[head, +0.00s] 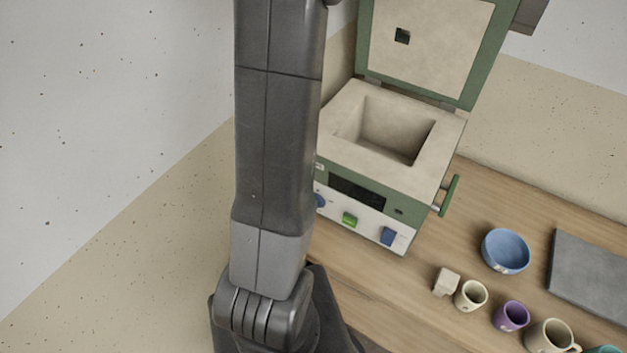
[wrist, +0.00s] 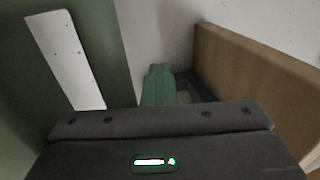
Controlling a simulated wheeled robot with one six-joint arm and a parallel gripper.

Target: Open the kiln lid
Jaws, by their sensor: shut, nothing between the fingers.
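The green kiln (head: 372,215) stands on the wooden table, with its pale square chamber exposed. Its lid (head: 440,50) stands raised at the back, pale inner face forward, with a small dark square hole in it; its top is cut off by the frame. In the wrist view my gripper (wrist: 158,85) shows green fingers together with nothing between them, beyond the dark gripper body. A green surface with a white plate (wrist: 65,58), likely part of the kiln, is close on the left and apart from the fingers. The head view does not show my fingertips.
A green handle (head: 449,196) sticks out from the kiln's right side. Right of it are a blue bowl (head: 505,251), a grey slab (head: 590,268), a small pale block (head: 446,282) and several cups, including a purple one (head: 511,316). A tan panel (wrist: 255,75) is right in the wrist view.

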